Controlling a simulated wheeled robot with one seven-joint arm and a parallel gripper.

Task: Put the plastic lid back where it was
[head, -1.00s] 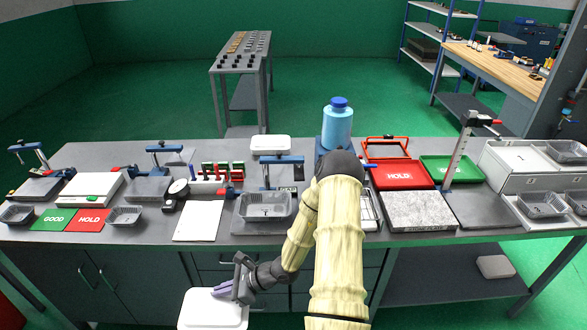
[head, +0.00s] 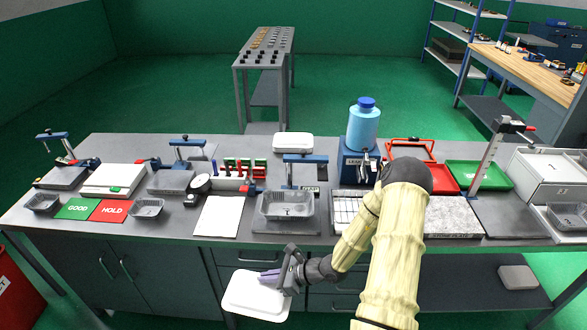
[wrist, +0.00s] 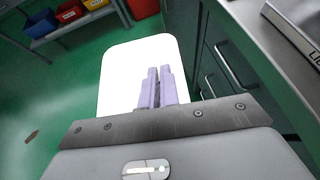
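My gripper (head: 272,276) is shut on the edge of the white plastic lid (head: 250,298) and holds it in the air, in front of the bench and below its top. In the wrist view the purple fingers (wrist: 161,88) lie close together over the white lid (wrist: 118,75). The near edge of the lid is hidden behind the gripper body. A foil tray (head: 287,218) stands on a dark plate at the bench's front edge, above and beyond my gripper. Another white lid-like piece (head: 292,140) lies at the back of the bench.
The bench (head: 165,225) is crowded. A blue bottle (head: 363,130) stands behind my arm. A white sheet (head: 216,216) lies left of the tray, with green GOOD (head: 77,208) and red HOLD (head: 110,210) mats farther left. Cabinet doors (head: 130,270) are close to the lid.

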